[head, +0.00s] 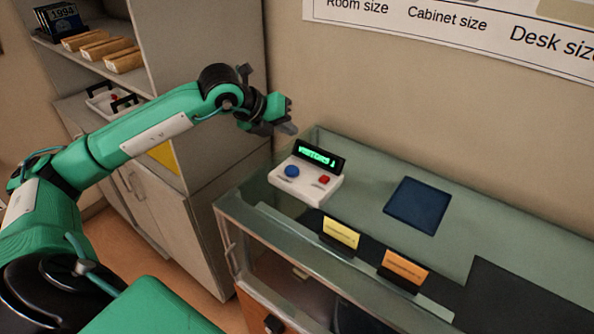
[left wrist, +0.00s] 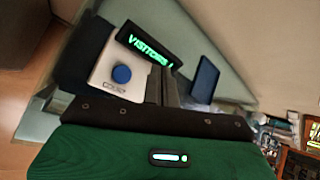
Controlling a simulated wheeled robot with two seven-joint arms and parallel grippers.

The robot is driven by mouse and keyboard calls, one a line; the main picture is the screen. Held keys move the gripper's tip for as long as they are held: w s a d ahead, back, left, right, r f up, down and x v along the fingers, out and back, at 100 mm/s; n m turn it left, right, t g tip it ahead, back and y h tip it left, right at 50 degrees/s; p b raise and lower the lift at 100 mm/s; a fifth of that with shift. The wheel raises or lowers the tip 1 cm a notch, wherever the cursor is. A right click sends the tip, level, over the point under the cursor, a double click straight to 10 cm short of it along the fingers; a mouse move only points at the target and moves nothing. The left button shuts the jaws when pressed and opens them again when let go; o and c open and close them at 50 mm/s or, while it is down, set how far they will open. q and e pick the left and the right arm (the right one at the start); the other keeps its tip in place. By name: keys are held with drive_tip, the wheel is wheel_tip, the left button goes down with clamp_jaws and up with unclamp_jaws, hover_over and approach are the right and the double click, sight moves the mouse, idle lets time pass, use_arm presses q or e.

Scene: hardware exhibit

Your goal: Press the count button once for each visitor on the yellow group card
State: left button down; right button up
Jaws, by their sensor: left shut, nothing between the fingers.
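The white counter box (head: 306,186) stands on the glass-topped case at its back left corner. It has a blue button (head: 292,171), a red button (head: 324,180) and a dark display (head: 319,156) with green text that seems to read "VISITORS 1". The yellow group card (head: 341,233) stands at the front of the case; its print is too small to read. My left gripper (head: 288,129) is shut and empty, above and behind the box, apart from the buttons. The left wrist view shows the blue button (left wrist: 121,74) beside my fingers (left wrist: 165,92); the red button is hidden there.
An orange card (head: 404,267) stands right of the yellow one. A dark blue square pad (head: 417,205) lies on the case top (head: 365,175), with bare surface around it. A shelf cabinet (head: 200,50) stands at the left, and a wall is behind.

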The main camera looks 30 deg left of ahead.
use_arm(q)
drive_tip(key=shift+f, duration=0.15)
drive_tip(key=b, duration=0.4)
hover_over(288, 171)
wheel_tip(288, 171, down, 8)
drive_tip(key=shift+r, duration=0.1)
drive_tip(key=shift+f+b, duration=0.4)
drive_tip(key=shift+b, duration=0.1)
idle(1.8)
drive_tip(key=shift+f+b, duration=0.4)
drive_tip(key=shift+b, duration=0.4)
drive_tip(key=shift+f+b, duration=0.45)
drive_tip(key=shift+b, duration=0.15)
idle(0.4)
drive_tip(key=shift+r, duration=0.9)
drive_tip(key=shift+p, duration=0.3)
